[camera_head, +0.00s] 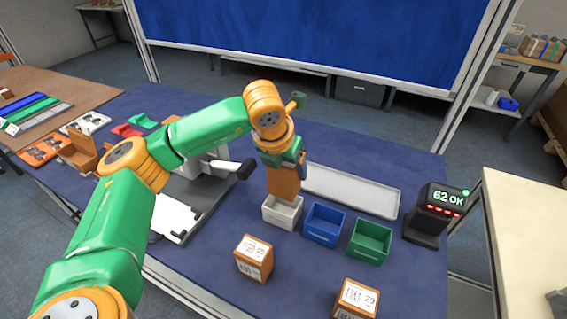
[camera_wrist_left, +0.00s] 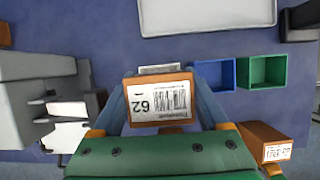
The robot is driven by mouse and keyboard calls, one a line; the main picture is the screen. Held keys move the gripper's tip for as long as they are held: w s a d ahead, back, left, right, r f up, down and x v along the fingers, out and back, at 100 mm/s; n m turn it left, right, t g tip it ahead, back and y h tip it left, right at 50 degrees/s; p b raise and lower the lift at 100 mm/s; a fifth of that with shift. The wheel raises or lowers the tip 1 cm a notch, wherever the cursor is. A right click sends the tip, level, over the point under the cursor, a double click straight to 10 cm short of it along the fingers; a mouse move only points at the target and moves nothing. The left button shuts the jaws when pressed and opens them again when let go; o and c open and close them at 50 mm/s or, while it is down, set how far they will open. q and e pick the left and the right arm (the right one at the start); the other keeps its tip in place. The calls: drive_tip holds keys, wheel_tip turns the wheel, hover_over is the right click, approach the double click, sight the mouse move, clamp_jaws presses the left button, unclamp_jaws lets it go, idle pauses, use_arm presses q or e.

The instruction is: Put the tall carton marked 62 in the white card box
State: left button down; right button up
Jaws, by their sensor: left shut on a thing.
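My left gripper (camera_head: 284,160) is shut on an orange-brown carton (camera_head: 283,184) with a white barcode label. The label reads 62, upside down, in the left wrist view (camera_wrist_left: 160,102). The carton hangs upright over the white card box (camera_head: 281,217), its lower end at the box's opening. I cannot tell whether its bottom is below the rim. In the left wrist view the carton hides most of the white box, and only a strip of its rim (camera_wrist_left: 160,69) shows. My right gripper is not in view.
A blue box (camera_head: 324,227) and a green box (camera_head: 370,240) stand right of the white one. Two labelled cartons (camera_head: 253,262) (camera_head: 358,298) stand in front. A grey tray (camera_head: 350,190) lies behind. A black display (camera_head: 428,222) at right reads 62 OK.

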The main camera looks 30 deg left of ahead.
sight(285, 189)
use_arm(q)
drive_tip(key=f+b, duration=0.3)
drive_tip(key=f, duration=0.1)
drive_tip(key=f+b, duration=0.3)
drive_tip(key=shift+w+a+f, duration=0.1)
drive_tip(key=shift+a+f, duration=0.1)
drive_tip(key=shift+f, duration=0.2)
drive_tip(key=shift+a, duration=0.1)
drive_tip(key=shift+c, duration=0.8)
unclamp_jaws()
drive_tip(key=shift+r, duration=0.1)
drive_tip(key=shift+r+p, duration=2.15)
drive_tip(key=shift+r, duration=1)
